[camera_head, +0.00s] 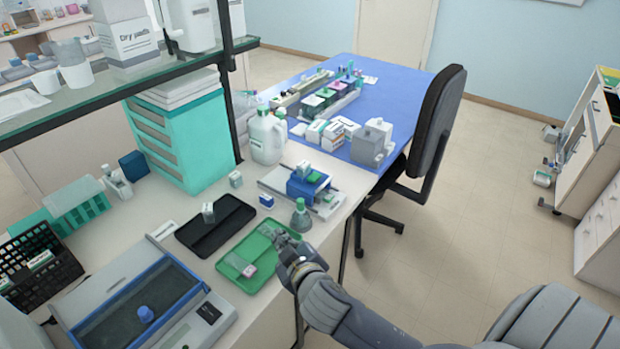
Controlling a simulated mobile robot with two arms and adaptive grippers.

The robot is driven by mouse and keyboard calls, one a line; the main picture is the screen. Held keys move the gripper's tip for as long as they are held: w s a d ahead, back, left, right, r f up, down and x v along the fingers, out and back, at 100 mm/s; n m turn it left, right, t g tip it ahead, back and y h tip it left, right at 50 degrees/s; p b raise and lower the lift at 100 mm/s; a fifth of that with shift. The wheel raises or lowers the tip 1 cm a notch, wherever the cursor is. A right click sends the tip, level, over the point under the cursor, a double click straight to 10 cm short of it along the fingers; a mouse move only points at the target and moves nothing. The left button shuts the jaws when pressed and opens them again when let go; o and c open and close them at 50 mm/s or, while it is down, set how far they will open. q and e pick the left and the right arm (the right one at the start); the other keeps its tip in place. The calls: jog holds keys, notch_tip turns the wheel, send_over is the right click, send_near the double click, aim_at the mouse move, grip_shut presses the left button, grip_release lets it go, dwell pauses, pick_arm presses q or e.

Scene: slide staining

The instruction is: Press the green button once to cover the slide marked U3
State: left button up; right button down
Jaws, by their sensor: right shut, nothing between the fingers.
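My right gripper (281,240) is shut and empty. It is at the right side of a green tray (232,259), and whether it touches the tray I cannot tell. A small pink-and-white piece (248,270) lies in the tray. Behind the tray stands a grey device with a blue block (303,188). A small green patch (315,177) shows on this block; I cannot tell whether it is the green button. No U3 mark can be read at this size. My left gripper is out of view.
A black tray (187,237) lies left of the green tray. A green-capped flask (301,216) stands close behind my right gripper. A grey-blue lidded machine (130,300) is at the front left. A white jug (267,140) and a chair (437,120) are farther back.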

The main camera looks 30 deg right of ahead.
jog(key=w+a+r+n+t+y, duration=0.1)
jog(key=w+a+r+n+y, duration=0.6)
jog(key=n, duration=0.3)
jog(key=w+a+r+n+t+y, duration=0.1)
jog(key=w+a+r+n+y, duration=0.35)
jog(key=r+n+y, duration=0.35)
jog(key=w+d+f+n+g+h, duration=0.2)
jog(key=w+d+n+h, duration=0.1)
jog(key=d, duration=0.3)
jog(key=w+d+f+n+g+h, duration=0.3)
jog(key=d+n, duration=0.1)
jog(key=d, duration=0.2)
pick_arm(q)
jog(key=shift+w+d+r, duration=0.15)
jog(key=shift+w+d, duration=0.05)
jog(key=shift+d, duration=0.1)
pick_arm(e)
jog(key=d+r+m+g+h, duration=0.1)
jog(key=d+h, duration=0.6)
jog(key=d, duration=1.3)
jog(key=shift+d+m, duration=0.25)
jog(key=shift+m, duration=0.55)
